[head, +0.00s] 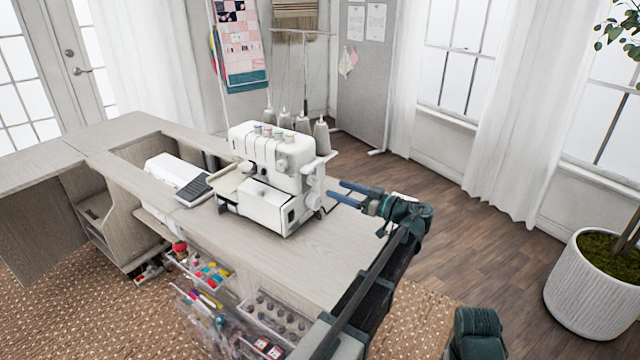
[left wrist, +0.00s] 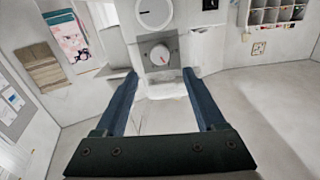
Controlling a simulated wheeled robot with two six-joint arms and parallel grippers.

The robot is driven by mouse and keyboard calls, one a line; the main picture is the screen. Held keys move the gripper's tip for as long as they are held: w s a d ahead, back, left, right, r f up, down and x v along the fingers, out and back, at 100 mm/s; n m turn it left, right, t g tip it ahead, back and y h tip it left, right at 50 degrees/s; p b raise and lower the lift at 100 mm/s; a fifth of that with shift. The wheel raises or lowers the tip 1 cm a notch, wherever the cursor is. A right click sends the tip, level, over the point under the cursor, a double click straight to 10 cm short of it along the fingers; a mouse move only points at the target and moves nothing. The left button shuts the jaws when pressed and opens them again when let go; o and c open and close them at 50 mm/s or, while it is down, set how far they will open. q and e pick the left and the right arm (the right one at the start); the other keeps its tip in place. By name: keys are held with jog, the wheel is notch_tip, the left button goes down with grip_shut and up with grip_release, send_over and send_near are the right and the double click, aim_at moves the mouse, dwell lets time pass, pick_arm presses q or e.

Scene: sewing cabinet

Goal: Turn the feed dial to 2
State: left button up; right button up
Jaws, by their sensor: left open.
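The white sewing machine (head: 275,208) stands on the cabinet top. My left gripper (head: 335,190) is open and empty at its right side, with blue fingers pointing at the machine. In the left wrist view, a white knob (left wrist: 160,56) with a short red mark sits on a grey square plate, just beyond and between the open fingertips (left wrist: 160,74). The fingers appear apart from the knob. A larger round white dial (left wrist: 153,12) with a dark mark is above it. Numbers around the knob are too small to read, and I cannot tell which dial is the feed dial. My right gripper is out of view.
Thread cones (head: 321,137) stand behind the machine. A dark pedal-like object (head: 194,191) lies to its left. Open clear drawers (head: 268,316) with sewing supplies stick out below the front edge. The cabinet top (head: 300,262) in front of the machine is clear.

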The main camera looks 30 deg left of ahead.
aim_at(315, 180)
pick_arm(q)
jog(key=a, duration=0.7)
jog(key=shift+w+a, duration=0.15)
jog(key=shift+w, duration=0.15)
grip_shut()
